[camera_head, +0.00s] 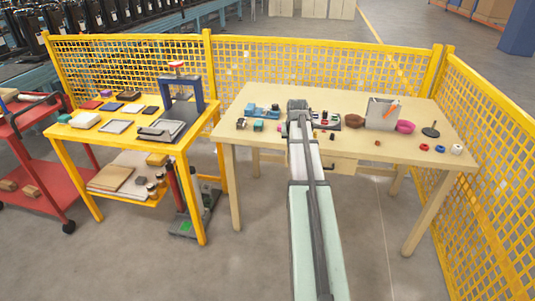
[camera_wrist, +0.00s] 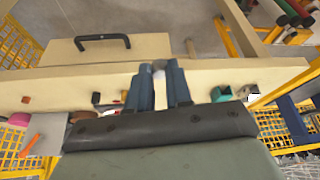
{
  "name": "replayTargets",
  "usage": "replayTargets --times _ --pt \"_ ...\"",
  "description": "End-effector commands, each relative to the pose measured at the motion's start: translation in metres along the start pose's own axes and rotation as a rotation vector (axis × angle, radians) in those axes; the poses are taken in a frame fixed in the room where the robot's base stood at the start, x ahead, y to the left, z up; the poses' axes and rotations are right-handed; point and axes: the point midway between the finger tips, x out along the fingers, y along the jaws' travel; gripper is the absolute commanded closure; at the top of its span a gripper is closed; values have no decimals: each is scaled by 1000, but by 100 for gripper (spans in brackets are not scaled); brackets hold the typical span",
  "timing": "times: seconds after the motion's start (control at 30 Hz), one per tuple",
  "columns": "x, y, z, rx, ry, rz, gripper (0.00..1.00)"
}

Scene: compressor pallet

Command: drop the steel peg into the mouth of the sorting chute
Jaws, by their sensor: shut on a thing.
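My gripper (camera_wrist: 159,72) shows in the wrist view as two blue fingers, close together at the tips. A small grey piece, seemingly the steel peg (camera_wrist: 159,65), sits between the fingertips; most of it is hidden. In the head view my arm reaches over the wooden table (camera_head: 245,103), and its wrist hides the fingers and peg. A grey box-like thing (camera_head: 379,116) with an orange piece on its front stands right of my gripper. It may be the sorting chute, but I cannot tell; its mouth is not clear.
A brown bowl (camera_head: 354,121) and a pink bowl (camera_head: 405,127) flank the grey box. Blue and teal parts (camera_head: 262,111) lie left of my wrist. A dark stand (camera_head: 431,130) is at the right. Yellow mesh fencing (camera_head: 330,63) closes the back.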

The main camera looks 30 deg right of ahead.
Motion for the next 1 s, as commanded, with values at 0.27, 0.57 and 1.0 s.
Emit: replayTargets --times 0.27,0.57,1.0 --pt "-1 104 -55 117 -1 48 100" --pt "-8 215 -103 227 1 94 100" --pt "-28 378 -171 328 1 135 100"
